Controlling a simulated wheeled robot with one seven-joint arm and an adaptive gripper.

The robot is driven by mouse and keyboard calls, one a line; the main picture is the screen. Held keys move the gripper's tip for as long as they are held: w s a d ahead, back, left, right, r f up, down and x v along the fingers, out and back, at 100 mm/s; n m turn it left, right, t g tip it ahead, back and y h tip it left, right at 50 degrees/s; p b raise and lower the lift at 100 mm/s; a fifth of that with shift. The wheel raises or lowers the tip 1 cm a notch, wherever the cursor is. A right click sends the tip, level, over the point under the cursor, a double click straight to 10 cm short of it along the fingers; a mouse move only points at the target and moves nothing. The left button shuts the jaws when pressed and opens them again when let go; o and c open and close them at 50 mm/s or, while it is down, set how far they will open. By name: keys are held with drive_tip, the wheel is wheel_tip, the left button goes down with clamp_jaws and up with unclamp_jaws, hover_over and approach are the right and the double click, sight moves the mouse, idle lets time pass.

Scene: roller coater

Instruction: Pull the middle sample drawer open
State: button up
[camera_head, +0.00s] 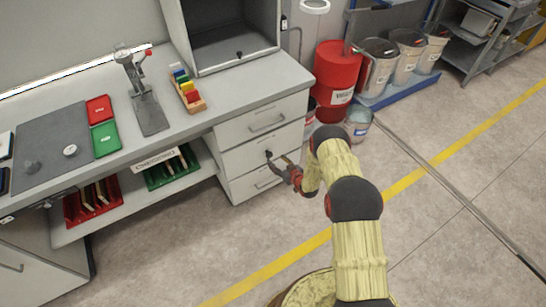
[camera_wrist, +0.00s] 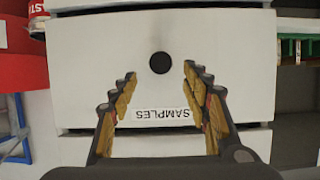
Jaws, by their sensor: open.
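The middle sample drawer (camera_head: 240,158) is the centre one of three white drawers under the right end of the bench. Its front lies flush with the others, so it looks shut. In the wrist view the drawer front (camera_wrist: 90,55) fills the picture, with an upside-down "SAMPLES" label (camera_wrist: 162,114) and a round black knob (camera_wrist: 160,62). My gripper (camera_head: 281,164) is in front of this drawer. Its two fingers (camera_wrist: 160,71) are open, one on each side below the knob in the wrist view. Whether they touch the front is unclear; nothing is between them.
The top drawer (camera_head: 250,124) and bottom drawer (camera_head: 245,187) have bar handles. Right of the cabinet stand a red bin (camera_head: 337,70) and several buckets. Left is a shelf with a red tray (camera_head: 92,201) and a green tray (camera_head: 172,169). The floor in front is clear.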

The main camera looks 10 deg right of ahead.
sight(270, 156)
drive_tip(key=b+x, duration=0.2)
drive_tip(key=x, duration=0.5)
drive_tip(key=shift+s+f, duration=0.1)
drive_tip(key=shift+c, duration=0.6)
clamp_jaws()
